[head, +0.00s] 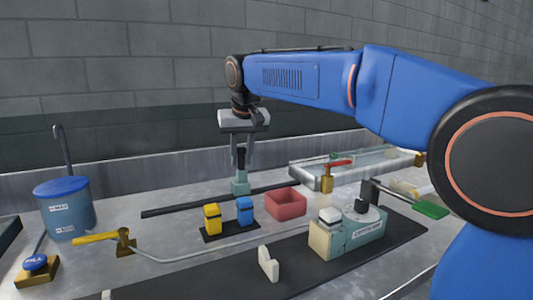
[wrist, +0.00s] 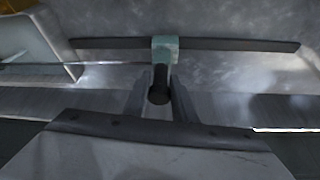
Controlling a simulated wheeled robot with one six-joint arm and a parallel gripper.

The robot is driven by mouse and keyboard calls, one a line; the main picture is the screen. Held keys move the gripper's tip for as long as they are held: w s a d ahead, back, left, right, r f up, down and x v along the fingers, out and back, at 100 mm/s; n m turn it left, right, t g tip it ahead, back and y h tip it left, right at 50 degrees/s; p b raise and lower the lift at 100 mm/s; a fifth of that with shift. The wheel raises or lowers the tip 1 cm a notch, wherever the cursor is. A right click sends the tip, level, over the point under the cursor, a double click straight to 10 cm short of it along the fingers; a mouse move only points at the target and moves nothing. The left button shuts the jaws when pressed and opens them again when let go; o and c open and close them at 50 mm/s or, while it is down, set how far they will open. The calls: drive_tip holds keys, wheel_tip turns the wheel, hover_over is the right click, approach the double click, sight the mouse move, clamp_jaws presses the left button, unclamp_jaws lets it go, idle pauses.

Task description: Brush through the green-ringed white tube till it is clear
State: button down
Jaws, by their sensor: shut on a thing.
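My gripper (head: 241,155) points down and is shut on a black upright handle (head: 241,157). The handle rises from a teal block (head: 240,187) that sits at a long dark rail on the bench. In the wrist view the handle (wrist: 159,92) is between the fingers, with the teal block (wrist: 165,48) just beyond it. A thin dark rod (wrist: 110,65) runs from near the block to the left, towards a pale tray (wrist: 45,45). I cannot make out a green-ringed white tube or brush bristles in either view.
The dark rail (head: 180,208) lies across the bench. A yellow block (head: 212,219), a blue block (head: 245,211) and a red bin (head: 286,203) stand in front. A long clear-walled tray (head: 350,168) is at back right, a blue-lidded bucket (head: 65,210) at left, a teal machine (head: 347,235) at front right.

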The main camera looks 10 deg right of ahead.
drive_tip(key=s+a, duration=0.3)
drive_tip(key=a, duration=0.8)
drive_tip(key=s+a, duration=0.4)
drive_tip(key=a, duration=0.8)
drive_tip(key=shift+s, duration=0.25)
drive_tip(key=c, duration=1.6)
unclamp_jaws()
drive_tip(key=shift+c, duration=0.2)
drive_tip(key=v, duration=1.7)
drive_tip(key=shift+r, duration=0.2)
drive_tip(key=shift+s, duration=0.1)
